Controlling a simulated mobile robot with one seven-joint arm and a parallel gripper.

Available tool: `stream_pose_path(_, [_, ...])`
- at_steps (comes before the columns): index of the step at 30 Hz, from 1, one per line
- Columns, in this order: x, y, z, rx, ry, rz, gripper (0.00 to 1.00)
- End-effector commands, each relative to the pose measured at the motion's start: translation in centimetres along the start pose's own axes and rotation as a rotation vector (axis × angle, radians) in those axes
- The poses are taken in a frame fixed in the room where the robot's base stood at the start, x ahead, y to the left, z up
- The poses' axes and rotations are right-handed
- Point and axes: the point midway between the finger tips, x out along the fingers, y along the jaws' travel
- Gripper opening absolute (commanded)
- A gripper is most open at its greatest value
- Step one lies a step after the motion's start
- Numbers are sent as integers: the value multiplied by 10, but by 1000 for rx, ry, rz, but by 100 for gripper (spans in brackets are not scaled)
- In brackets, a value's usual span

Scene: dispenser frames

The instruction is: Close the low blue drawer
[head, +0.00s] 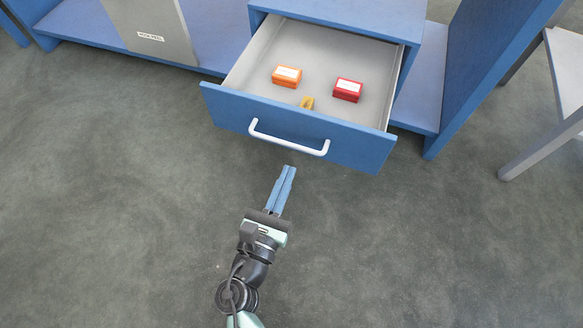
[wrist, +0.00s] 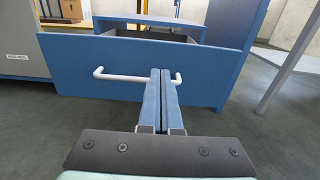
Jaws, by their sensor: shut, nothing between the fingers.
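The low blue drawer (head: 230,112) is pulled well out of its blue cabinet in the head view. Its front has a white bar handle (head: 290,140). The drawer front (wrist: 75,65) also fills the middle of the wrist view, with the handle (wrist: 122,77) partly behind my fingers. My gripper (head: 288,172) is shut and empty, its blue fingers pointing at the drawer front.
A grey labelled panel (head: 150,25) stands at the upper left. A grey-legged piece of furniture (head: 545,140) stands at the right. The carpet around my arm is clear.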

Motion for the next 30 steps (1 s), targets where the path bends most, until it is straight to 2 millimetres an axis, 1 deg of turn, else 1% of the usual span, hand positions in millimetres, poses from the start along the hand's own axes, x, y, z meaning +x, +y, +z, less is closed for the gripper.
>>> stream_pose_path(1, [11, -1, -2, 3, -4, -4, 0])
stream_pose_path(9, [70, -1, -2, 6, -3, -4, 0])
stream_pose_path(12, [89, -1, -2, 6, -3, -4, 0])
stream_pose_path(15, [103, -1, -1, 5, -3, -3, 0])
stream_pose_path(18, [112, -1, -1, 5, -1, -3, 0])
stream_pose_path(21, [117, -1, 0, 4, 0, -2, 0])
stream_pose_path(30, [119, -1, 0, 4, 0, -2, 0])
